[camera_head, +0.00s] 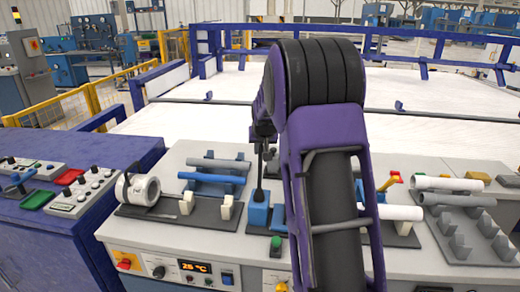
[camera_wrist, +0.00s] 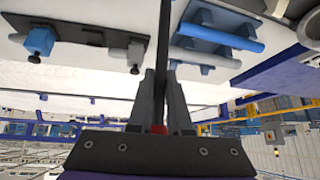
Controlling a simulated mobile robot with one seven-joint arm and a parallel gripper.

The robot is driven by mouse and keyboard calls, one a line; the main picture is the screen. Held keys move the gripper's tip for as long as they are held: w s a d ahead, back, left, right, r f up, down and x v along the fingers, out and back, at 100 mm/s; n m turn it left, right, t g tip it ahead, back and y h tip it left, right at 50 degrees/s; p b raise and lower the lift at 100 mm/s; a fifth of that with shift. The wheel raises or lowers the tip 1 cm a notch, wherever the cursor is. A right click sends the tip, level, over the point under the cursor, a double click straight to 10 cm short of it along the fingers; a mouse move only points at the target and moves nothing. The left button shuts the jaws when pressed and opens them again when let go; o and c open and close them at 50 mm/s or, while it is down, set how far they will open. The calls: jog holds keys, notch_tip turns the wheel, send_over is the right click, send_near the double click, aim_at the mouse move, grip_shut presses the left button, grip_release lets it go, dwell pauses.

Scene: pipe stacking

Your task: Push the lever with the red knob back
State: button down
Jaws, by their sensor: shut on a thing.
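The lever's dark rod (camera_head: 260,178) rises nearly upright from a blue base (camera_head: 258,213) on the grey console. My gripper (camera_head: 263,145) is at the top of the rod, partly hidden behind my purple arm. In the wrist view my gripper (camera_wrist: 163,85) is shut around the lever's upper end, with a bit of the red knob (camera_wrist: 158,129) showing between the fingers near the palm. The rod (camera_wrist: 165,45) runs away from the fingers. The knob is hidden in the head view.
Left of the lever are blue and grey pipes (camera_head: 212,178) in holders and a white flanged pipe fitting (camera_head: 140,188). A green button (camera_head: 276,243) sits in front.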

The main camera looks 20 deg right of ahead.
jog(key=shift+d, duration=0.1)
dwell(0.3)
jog(key=c, duration=0.8)
grip_release()
jog(key=shift+w, duration=0.1)
jog(key=shift+c, duration=0.2)
jog(key=v, duration=1.7)
jog(key=shift+r, duration=0.2)
